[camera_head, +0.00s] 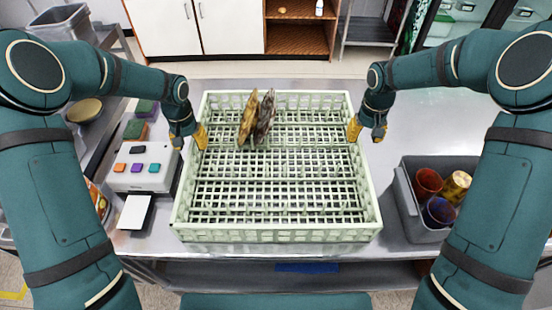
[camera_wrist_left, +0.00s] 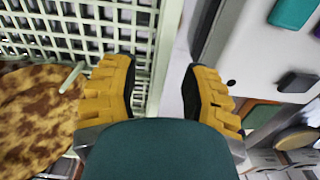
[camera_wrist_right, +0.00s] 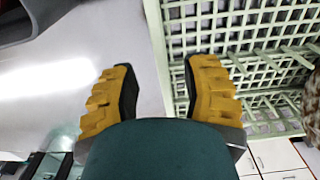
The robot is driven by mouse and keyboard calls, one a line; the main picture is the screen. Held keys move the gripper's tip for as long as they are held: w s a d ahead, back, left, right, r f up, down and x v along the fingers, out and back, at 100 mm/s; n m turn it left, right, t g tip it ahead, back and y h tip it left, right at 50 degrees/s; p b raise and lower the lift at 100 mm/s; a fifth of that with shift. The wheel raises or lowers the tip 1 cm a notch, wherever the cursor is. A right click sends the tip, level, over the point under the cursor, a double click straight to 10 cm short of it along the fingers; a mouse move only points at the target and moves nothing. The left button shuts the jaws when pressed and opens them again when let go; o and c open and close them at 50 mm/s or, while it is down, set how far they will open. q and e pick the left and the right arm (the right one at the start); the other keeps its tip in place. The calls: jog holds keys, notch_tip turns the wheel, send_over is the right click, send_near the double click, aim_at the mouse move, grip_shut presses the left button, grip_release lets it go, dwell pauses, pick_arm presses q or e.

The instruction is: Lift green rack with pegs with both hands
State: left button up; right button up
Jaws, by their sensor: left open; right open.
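The pale green rack with pegs (camera_head: 277,235) sits on the steel counter, an open lattice crate. Two brown mottled plates (camera_head: 258,118) stand upright in its back part; one also shows in the left wrist view (camera_wrist_left: 35,115). My left gripper (camera_head: 188,136) is at the rack's left wall; in the left wrist view its open yellow fingers (camera_wrist_left: 160,90) lie on either side of the rim. My right gripper (camera_head: 366,131) is at the right wall; in the right wrist view its open fingers (camera_wrist_right: 160,90) lie on either side of that rim. Contact with the walls cannot be told.
A white device with coloured buttons (camera_head: 147,168) stands close to the rack's left side, with a white card (camera_head: 135,212) before it. A grey bin with cups (camera_head: 408,205) stands to the right. Counter (camera_head: 425,115) behind the bin is clear.

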aim_at(195, 156)
pick_arm(q)
jog(key=shift+f, duration=3.1)
pick_arm(e)
jog(key=shift+f, duration=3.1)
pick_arm(q)
jog(key=shift+o, duration=0.3)
pick_arm(e)
jog(key=shift+o, duration=0.3)
pick_arm(q)
grip_shut()
pick_arm(e)
grip_shut()
